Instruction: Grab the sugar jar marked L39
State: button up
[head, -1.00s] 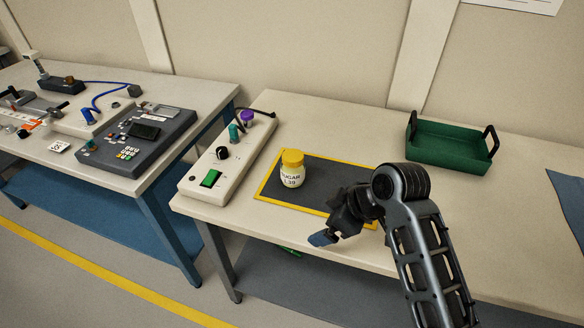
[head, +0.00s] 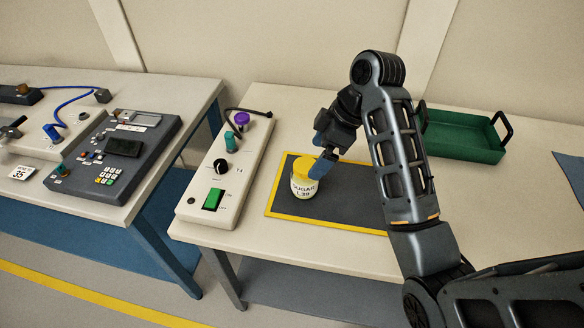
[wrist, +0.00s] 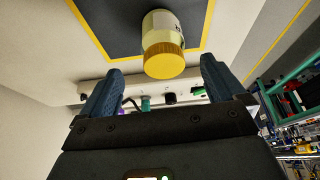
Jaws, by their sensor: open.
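The sugar jar (head: 304,184) is pale with a yellow lid and reads "SUGAR L39". It stands upright on a dark mat with a yellow border (head: 345,205). My gripper (head: 321,165) is at the jar's upper right in the head view, and a blue finger overlaps the edge of the lid there. In the wrist view my gripper (wrist: 158,88) is open, with its two blue fingers apart. The jar (wrist: 163,42) shows beyond the fingertips, roughly between them, lid towards me. I see no finger closed on it.
A pale control box (head: 226,170) with a green switch and knobs stands left of the mat. A green tray (head: 462,138) with black handles sits at the back right. A grey keypad device (head: 115,160) is on the left table, across a gap. The bench right of the mat is clear.

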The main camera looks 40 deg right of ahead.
aim_at(307, 165)
jog(key=b+x, duration=0.1)
jog(key=x, duration=0.1)
jog(key=shift+w+f+b, duration=0.15)
jog(key=shift+f+b, duration=0.1)
jog(key=shift+b, duration=0.1)
jog(key=shift+w+a+f, duration=0.25)
jog(key=shift+a+f, duration=0.05)
jog(key=shift+f, duration=0.1)
jog(key=p+x, duration=0.1)
jog(key=x, duration=0.3)
jog(key=shift+a, duration=0.25)
jog(key=c, duration=1.3)
